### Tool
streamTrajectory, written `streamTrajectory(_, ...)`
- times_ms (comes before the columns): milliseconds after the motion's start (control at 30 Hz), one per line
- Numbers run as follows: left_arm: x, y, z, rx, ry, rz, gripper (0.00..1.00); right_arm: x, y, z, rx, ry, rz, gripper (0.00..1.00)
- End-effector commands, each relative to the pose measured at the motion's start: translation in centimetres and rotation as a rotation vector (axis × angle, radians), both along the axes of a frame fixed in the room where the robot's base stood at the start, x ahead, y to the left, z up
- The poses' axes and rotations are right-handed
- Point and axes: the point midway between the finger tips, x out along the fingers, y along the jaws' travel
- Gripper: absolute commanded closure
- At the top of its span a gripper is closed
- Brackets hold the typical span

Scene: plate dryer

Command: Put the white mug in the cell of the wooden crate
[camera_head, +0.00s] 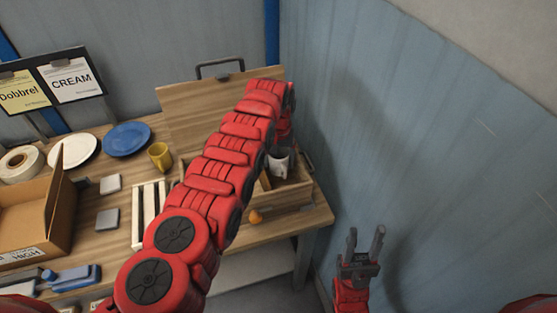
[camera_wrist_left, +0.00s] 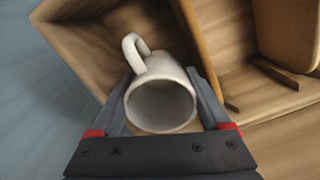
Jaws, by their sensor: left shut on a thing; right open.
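The white mug (camera_wrist_left: 160,98) is between the fingers of my left gripper (camera_wrist_left: 168,105) in the left wrist view, its mouth facing the camera and its handle pointing up and left. The left gripper is shut on it. The mug is inside a cell of the wooden crate (camera_wrist_left: 190,30), with walls around it; I cannot tell whether it touches the cell floor. In the head view the mug (camera_head: 279,161) shows in the crate (camera_head: 293,195), partly hidden by my left arm. My right gripper (camera_head: 365,246) is open and empty, right of the table, near the blue wall.
The crate's lid (camera_head: 190,112) stands open behind it. A yellow mug (camera_head: 160,156), a blue plate (camera_head: 127,139), a white plate (camera_head: 73,151) and a white rack (camera_head: 151,205) are on the table. A cardboard box (camera_head: 58,222) is at the left. An orange object (camera_head: 256,217) lies before the crate.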

Motion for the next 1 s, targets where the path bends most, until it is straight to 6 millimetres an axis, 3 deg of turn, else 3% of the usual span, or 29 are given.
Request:
streamTrajectory(300,0.0,0.0,-0.6,0.000,-0.001,0.000,0.95,0.0,0.0,-0.7,0.000,0.000,0.000,0.53)
streamTrajectory(333,0.0,0.0,-0.6,0.000,-0.001,0.000,0.16,0.0,0.0,-0.7,0.000,0.000,0.000,0.53)
streamTrajectory(400,0.0,0.0,-0.6,0.000,-0.001,0.000,0.07,0.0,0.0,-0.7,0.000,0.000,0.000,0.53)
streamTrajectory(767,0.0,0.0,-0.1,0.000,-0.001,0.000,0.07,0.0,0.0,-0.1,0.000,0.000,0.000,0.53)
streamTrajectory(1000,0.2,0.1,3.2,-0.002,-0.005,0.002,0.07,0.0,0.0,1.7,0.000,0.000,0.000,0.53)
